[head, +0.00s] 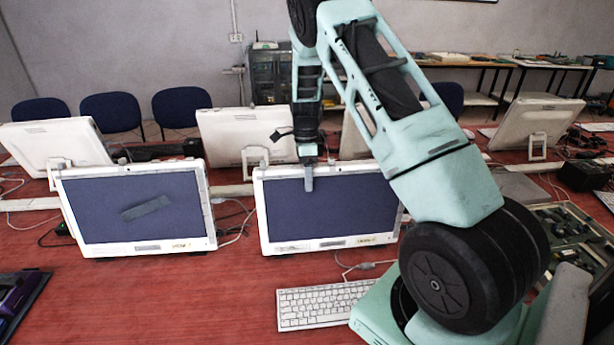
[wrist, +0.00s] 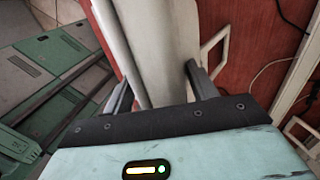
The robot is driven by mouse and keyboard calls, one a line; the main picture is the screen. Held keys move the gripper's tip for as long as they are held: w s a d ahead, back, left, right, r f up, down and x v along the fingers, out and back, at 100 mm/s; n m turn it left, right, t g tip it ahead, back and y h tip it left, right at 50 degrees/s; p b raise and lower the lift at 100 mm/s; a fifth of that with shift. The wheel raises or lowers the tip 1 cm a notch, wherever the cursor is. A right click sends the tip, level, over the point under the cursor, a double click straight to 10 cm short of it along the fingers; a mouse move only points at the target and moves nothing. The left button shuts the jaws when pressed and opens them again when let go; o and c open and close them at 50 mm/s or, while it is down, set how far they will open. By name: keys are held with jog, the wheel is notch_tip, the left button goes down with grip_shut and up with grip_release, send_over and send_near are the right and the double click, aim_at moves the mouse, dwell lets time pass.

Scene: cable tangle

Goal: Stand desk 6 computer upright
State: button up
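Several white all-in-one computers stand on the red desks. None shows a readable desk number, so I cannot tell which is desk 6. The middle front computer (head: 330,210) stands on the desk with its dark screen facing me. My gripper (head: 308,172) points down at its top edge, with one finger in front of the screen. In the wrist view, my gripper's two fingers (wrist: 158,88) lie on either side of the white casing (wrist: 150,50). They are spread about the casing's thickness. I cannot tell whether both press on it.
A left front computer (head: 135,210) stands nearby, with other computers behind, including a back left one (head: 55,143). A white keyboard (head: 322,305) and cables lie in front. Blue chairs (head: 110,113) stand behind. Circuit boards (head: 565,225) lie at right. The front left desk is mostly clear.

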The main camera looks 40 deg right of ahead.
jog(key=shift+s+a+f, duration=0.1)
jog(key=shift+f, duration=0.1)
jog(key=b+v, duration=0.3)
jog(key=v, duration=1.5)
jog(key=shift+b, duration=0.4)
jog(key=shift+f, duration=0.1)
jog(key=s+a+f+n, duration=0.1)
jog(key=s+a+n, duration=0.3)
jog(key=a, duration=0.6)
jog(key=s+a+n, duration=0.2)
jog(key=a+n, duration=0.5)
jog(key=a, duration=0.3)
jog(key=s+a+f+n, duration=0.1)
jog(key=s+a+n, duration=0.3)
jog(key=a, duration=0.5)
jog(key=s+a+f+n, duration=0.1)
jog(key=s+a+n, duration=0.2)
jog(key=s+n, duration=0.3)
jog(key=s+a+f+n+t+b, duration=0.1)
jog(key=s+a+n, duration=0.3)
jog(key=s, duration=0.5)
jog(key=s+a+f+n+t+h, duration=0.1)
jog(key=s+a+f+n, duration=0.2)
jog(key=s+n, duration=0.4)
jog(key=shift+s+a+n, duration=0.2)
jog(key=shift+a+n, duration=0.4)
jog(key=shift+f, duration=0.15)
